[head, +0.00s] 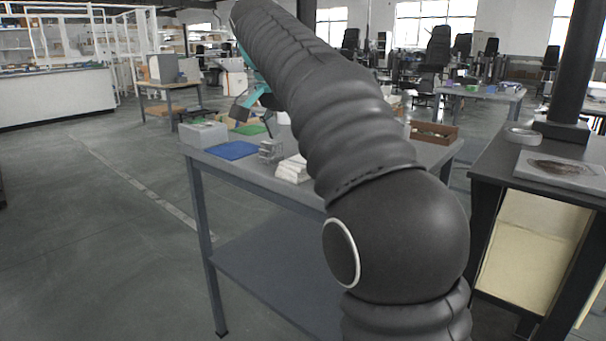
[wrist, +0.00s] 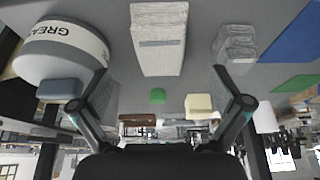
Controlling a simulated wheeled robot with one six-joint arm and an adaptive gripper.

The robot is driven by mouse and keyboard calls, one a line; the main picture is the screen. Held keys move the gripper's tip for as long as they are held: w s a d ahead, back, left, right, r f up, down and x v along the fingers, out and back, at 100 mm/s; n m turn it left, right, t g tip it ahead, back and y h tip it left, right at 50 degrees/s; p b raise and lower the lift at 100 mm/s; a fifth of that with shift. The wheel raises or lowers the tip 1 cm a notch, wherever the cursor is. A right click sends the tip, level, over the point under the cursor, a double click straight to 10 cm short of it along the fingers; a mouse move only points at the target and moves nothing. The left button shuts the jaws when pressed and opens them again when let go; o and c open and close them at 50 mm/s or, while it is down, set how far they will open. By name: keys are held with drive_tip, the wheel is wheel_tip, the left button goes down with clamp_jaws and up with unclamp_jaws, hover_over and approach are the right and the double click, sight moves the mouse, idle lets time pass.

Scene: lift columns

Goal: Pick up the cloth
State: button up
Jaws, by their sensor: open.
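A white, folded, stacked bundle that looks like the cloth (wrist: 158,38) lies on the grey table in the wrist view. It also shows in the head view (head: 292,169), partly hidden behind my arm. My gripper (wrist: 160,73) is open, with its two dark fingers spread wide. No object is between the fingers, and the bundle appears beyond them. In the head view my arm reaches over the table, and part of the gripper end is hidden behind it.
A drum marked GREAS (wrist: 60,50) stands beside the bundle. On the other side are a grey stacked object (wrist: 235,45) and a blue mat (wrist: 292,42). Green (wrist: 157,96) and cream (wrist: 198,105) blocks also lie there. A brown tray (head: 434,132) is at the table's right.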

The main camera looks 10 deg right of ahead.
drive_tip(key=shift+b+x, duration=1.05)
drive_tip(key=shift+x, duration=1.9)
drive_tip(key=shift+d, duration=0.1)
drive_tip(key=shift+r, duration=0.1)
drive_tip(key=c, duration=1.2)
